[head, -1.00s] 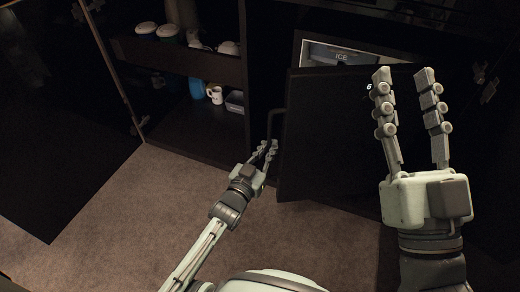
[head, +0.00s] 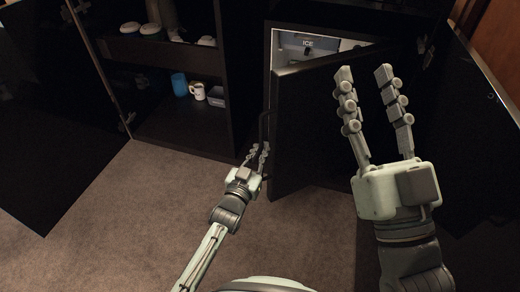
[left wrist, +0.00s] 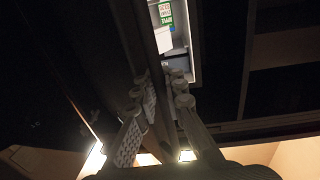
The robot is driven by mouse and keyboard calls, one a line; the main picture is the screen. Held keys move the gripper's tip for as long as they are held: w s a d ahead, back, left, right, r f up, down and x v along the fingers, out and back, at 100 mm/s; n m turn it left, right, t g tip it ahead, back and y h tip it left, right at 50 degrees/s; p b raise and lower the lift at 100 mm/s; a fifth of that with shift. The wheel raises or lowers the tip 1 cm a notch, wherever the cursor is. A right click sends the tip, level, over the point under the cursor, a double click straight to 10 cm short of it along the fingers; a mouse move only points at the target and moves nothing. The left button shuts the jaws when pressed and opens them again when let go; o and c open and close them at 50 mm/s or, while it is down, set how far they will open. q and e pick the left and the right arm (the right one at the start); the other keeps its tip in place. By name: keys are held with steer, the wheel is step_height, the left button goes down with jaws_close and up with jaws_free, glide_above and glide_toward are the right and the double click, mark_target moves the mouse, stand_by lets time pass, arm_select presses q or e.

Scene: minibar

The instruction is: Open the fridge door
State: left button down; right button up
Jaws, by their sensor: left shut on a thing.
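A dark bar handle (head: 264,126) runs along the door's left edge. My left gripper (head: 258,150) is shut on the handle's lower part. In the left wrist view the left gripper's fingers (left wrist: 162,100) close around the dark handle, and the lit fridge interior (left wrist: 176,48) shows beyond. My right gripper (head: 368,72) is open and empty, raised in front of the door.
An open cupboard left of the fridge holds a blue cup (head: 179,84), a white mug (head: 197,90) and a grey container (head: 216,97). Another dark open door panel (head: 470,120) stands at the right. The carpet (head: 130,215) in front is clear.

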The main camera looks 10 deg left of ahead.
arm_select(q)
steer(key=shift+s+a+f, duration=0.1)
steer(key=shift+s+a, duration=0.1)
steer(key=shift+s, duration=0.05)
stand_by(0.3)
steer(key=c, duration=1.9)
jaws_free()
steer(key=shift+d, duration=0.1)
steer(key=v, duration=0.7)
steer(key=shift+s, duration=0.3)
steer(key=shift+c, duration=0.4)
